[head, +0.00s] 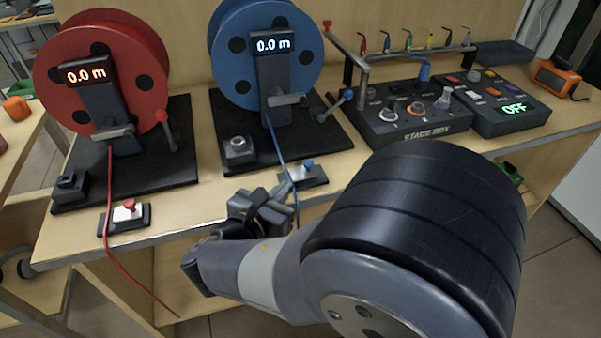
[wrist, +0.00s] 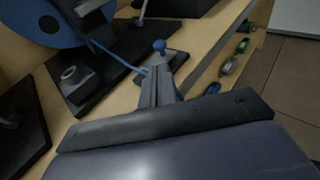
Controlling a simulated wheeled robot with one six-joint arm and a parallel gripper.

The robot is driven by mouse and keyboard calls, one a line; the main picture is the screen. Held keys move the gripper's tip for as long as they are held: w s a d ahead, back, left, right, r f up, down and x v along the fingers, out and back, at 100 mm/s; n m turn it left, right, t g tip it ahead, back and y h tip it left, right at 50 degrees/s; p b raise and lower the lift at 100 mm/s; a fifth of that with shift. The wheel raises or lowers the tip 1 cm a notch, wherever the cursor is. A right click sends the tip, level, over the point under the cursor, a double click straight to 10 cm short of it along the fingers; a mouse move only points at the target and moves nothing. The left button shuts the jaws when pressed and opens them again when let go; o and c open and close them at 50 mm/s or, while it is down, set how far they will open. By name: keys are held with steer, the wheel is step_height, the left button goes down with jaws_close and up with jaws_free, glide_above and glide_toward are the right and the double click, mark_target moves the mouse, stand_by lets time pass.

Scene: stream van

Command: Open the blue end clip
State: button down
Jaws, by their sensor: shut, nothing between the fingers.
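The blue end clip (head: 308,173) is a small dark plate with a pale top and a blue knob, near the front edge of the bench in front of the blue reel. In the wrist view its blue knob (wrist: 158,46) shows just beyond my fingertips. The blue line runs down to it from the reel. My gripper (head: 284,192) is shut and empty, just in front of and to the left of the clip. In the wrist view my closed fingers (wrist: 160,72) point at the clip and hide part of its plate. I cannot tell whether they touch it.
The blue reel (head: 265,50) reads 0.0 m, as does the red reel (head: 100,75). A red end clip (head: 126,213) sits at the left front, with its red line hanging over the edge. A stage box (head: 410,110) and a control box reading OFF (head: 495,100) stand at right.

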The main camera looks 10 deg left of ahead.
mark_target(306, 166)
steer(key=x, duration=0.7)
steer(key=shift+w+d+f+b, duration=0.1)
steer(key=shift+w+b, duration=0.2)
steer(key=shift+b, duration=0.05)
